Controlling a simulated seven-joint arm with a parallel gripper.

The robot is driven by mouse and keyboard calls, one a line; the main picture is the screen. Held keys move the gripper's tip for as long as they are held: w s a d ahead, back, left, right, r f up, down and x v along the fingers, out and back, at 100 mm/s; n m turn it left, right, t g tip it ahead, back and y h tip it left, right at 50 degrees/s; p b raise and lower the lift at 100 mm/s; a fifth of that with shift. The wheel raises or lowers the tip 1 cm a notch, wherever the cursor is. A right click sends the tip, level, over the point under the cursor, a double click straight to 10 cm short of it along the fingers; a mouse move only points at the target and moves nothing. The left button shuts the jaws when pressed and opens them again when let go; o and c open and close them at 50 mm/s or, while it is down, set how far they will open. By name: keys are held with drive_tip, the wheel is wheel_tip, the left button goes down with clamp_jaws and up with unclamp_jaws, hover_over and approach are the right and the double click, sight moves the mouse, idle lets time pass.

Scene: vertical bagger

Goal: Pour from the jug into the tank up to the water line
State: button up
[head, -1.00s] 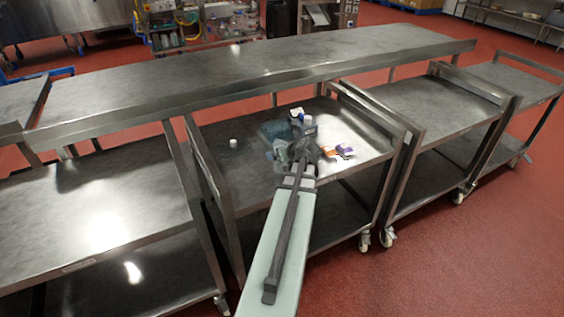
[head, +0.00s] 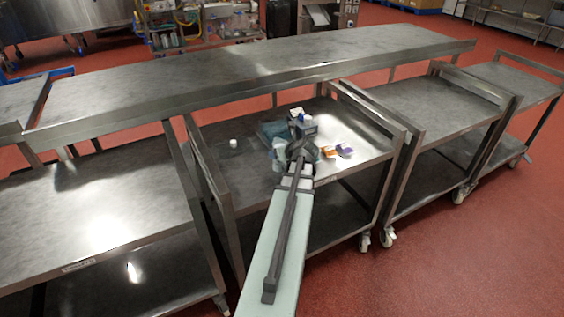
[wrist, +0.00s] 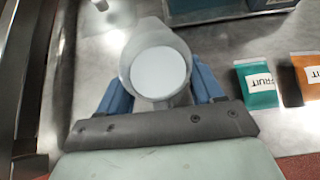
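A translucent jug (wrist: 135,60) with a round white surface inside stands between the blue fingers of my gripper (wrist: 160,95) in the wrist view, its mouth facing the camera. My gripper is closed around its near side, where the handle shows. In the head view my gripper (head: 301,150) is over the middle cart, and my arm hides much of the jug. The clear bluish tank (head: 271,130) sits on the cart just beyond and left of my gripper. Its near edge shows at the top of the wrist view (wrist: 215,14). The water line cannot be made out.
An orange packet (head: 328,152) and a purple packet (head: 345,150) lie right of my gripper. A teal packet (wrist: 257,85) is right of the jug. A small white object (head: 233,143) stands left. The cart (head: 240,188) has raised side rails; a long steel table (head: 240,68) stands behind.

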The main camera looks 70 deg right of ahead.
drive_tip(key=c, duration=0.5)
drive_tip(key=shift+r, duration=3)
